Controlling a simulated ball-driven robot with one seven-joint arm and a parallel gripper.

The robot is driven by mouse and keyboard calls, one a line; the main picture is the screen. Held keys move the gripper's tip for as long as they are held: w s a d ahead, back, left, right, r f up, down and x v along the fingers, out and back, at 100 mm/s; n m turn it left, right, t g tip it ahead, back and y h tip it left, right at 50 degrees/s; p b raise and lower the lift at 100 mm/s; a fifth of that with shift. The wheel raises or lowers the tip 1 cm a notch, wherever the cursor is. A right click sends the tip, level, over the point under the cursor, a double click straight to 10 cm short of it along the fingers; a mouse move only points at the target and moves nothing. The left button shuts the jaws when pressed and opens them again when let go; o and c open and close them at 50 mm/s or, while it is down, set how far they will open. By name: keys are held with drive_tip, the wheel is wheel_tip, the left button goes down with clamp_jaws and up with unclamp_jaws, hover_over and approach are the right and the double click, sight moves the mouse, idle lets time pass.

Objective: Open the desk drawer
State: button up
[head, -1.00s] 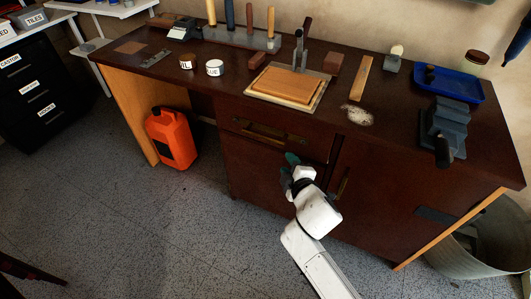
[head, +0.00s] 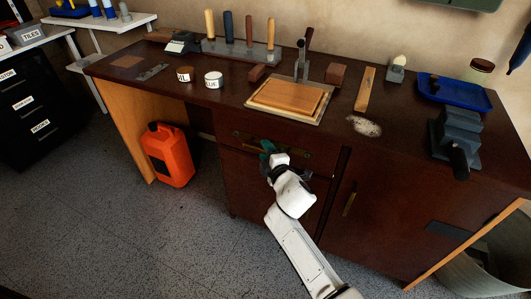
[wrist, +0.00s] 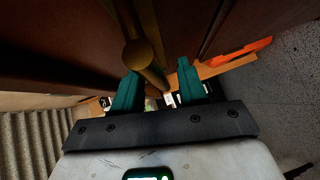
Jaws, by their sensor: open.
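The dark wooden desk drawer (head: 236,143) sits under the desktop, its front looking flush with the desk. Its brass handle (head: 243,135) runs across the front and is partly hidden behind my gripper. My gripper (head: 267,147) is at the handle in the head view, with teal fingers. In the wrist view my gripper (wrist: 158,70) has its two teal fingers apart. The round brass handle bar (wrist: 143,52) lies at the fingertips, in the space between them. I cannot tell whether either finger touches it.
A cabinet door (head: 372,215) with an upright brass handle (head: 349,204) is right of the drawer. An orange jerrycan (head: 168,155) stands on the floor at left. A cutting board (head: 288,92) and several tools lie on the desktop (head: 222,95). The floor in front is clear.

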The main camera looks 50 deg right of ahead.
drive_tip(key=shift+w+d, duration=0.2)
drive_tip(key=shift+w, duration=0.2)
clamp_jaws()
idle(0.4)
